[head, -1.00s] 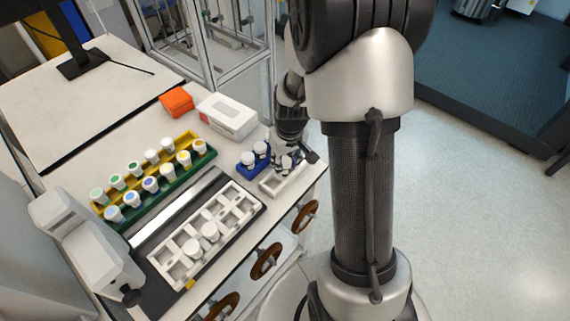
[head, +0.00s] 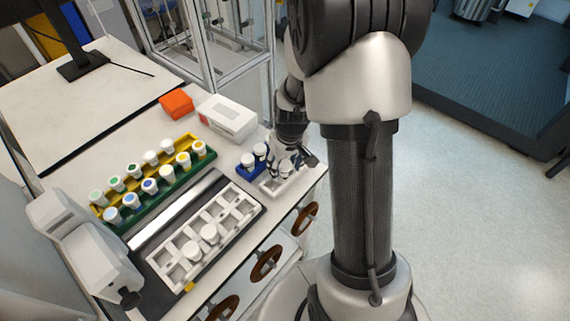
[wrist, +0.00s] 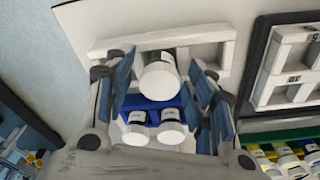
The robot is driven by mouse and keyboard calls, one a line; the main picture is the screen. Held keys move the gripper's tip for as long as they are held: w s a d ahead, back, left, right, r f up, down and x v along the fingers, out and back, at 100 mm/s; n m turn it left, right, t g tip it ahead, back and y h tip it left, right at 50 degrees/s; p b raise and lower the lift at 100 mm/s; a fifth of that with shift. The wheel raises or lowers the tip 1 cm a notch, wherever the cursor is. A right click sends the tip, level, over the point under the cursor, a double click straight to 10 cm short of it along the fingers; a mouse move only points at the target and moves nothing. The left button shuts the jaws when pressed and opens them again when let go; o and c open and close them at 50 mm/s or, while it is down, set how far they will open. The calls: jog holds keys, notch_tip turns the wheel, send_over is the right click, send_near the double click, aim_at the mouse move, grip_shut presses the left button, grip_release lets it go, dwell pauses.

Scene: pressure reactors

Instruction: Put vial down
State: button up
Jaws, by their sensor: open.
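A vial with a white cap (wrist: 159,76) stands in the small white rack (wrist: 218,50) in the wrist view. In the head view this vial (head: 285,168) shows at the white rack (head: 268,187) near the bench's right end. My gripper (wrist: 161,84) is open, with its blue-padded fingers on either side of the vial and gaps visible between. In the head view my gripper (head: 292,158) is over the white rack and partly hides it. The vial's lower part is hidden.
A blue rack (head: 245,167) with two white-capped vials is just left of the white rack. A large white tray (head: 222,207) holds two vials. A yellow-green rack (head: 150,198) holds several vials. A white box (head: 228,117) and an orange box (head: 176,103) stand behind.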

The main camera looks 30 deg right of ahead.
aim_at(288, 169)
notch_tip(288, 169, up, 12)
jog(key=s+p, duration=0.2)
jog(key=p, duration=0.2)
jog(key=s+a+r+t, duration=0.2)
jog(key=s+a+r, duration=0.55)
jog(key=r, duration=0.45)
jog(key=s+a+r, duration=0.3)
jog(key=s+a, duration=0.2)
jog(key=s, duration=0.5)
jog(key=shift+r+n+t, duration=0.3)
jog(key=shift+t, duration=0.1)
